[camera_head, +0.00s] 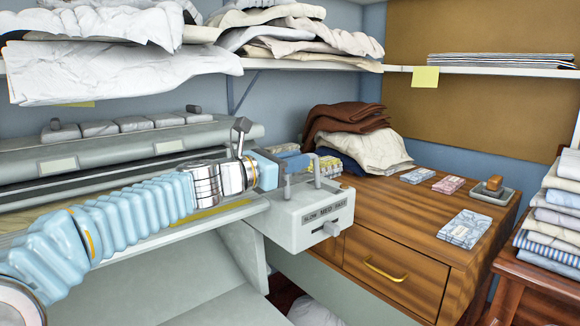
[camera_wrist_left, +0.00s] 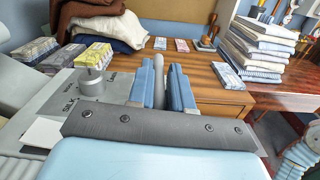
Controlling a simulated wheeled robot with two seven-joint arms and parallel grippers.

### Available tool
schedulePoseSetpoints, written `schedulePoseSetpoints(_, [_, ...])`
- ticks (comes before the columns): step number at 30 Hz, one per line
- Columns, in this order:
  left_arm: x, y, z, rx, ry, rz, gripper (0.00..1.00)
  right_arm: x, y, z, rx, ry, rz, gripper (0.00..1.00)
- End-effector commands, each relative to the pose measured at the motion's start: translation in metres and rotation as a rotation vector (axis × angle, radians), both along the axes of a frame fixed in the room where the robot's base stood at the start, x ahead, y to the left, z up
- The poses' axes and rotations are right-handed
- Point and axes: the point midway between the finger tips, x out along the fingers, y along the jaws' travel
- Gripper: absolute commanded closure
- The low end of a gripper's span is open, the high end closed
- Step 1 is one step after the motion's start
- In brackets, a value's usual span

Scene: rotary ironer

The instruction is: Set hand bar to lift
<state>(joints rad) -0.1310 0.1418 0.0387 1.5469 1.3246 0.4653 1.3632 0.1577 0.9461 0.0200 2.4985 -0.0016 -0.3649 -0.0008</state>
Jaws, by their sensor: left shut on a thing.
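The rotary ironer's grey control box (camera_head: 312,215) stands at the end of the ironer, with a speed label and a small slider on its front. A grey upright hand bar (camera_head: 317,170) rises at this box. My left gripper (camera_head: 298,163) reaches over the box from the left and is shut on the bar. In the left wrist view, the blue fingers (camera_wrist_left: 165,88) stand on either side of the grey bar (camera_wrist_left: 173,78). My right gripper is not in view.
A dial knob (camera_wrist_left: 92,80) stands on the box top, near the gripper. A wooden cabinet (camera_head: 408,215) with small packets and folded cloth stands to the right. A shelf of linen (camera_head: 100,55) hangs above the ironer. A stack of folded cloth (camera_head: 560,215) stands at the far right.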

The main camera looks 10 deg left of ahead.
Motion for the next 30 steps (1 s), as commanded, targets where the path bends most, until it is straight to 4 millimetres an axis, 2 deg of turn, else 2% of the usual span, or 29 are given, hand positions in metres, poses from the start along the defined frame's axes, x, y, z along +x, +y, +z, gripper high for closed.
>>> schedulePoseSetpoints(3, [-0.005,-0.006,-0.003,0.081,-0.064,0.000,1.00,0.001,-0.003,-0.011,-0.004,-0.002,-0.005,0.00])
schedulePoseSetpoints(15, [-0.018,-0.023,-0.005,0.308,-0.240,0.000,1.00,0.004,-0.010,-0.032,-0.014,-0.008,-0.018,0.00])
schedulePoseSetpoints(30, [-0.023,-0.029,-0.006,0.400,-0.311,0.002,1.00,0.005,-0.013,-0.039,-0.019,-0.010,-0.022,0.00])
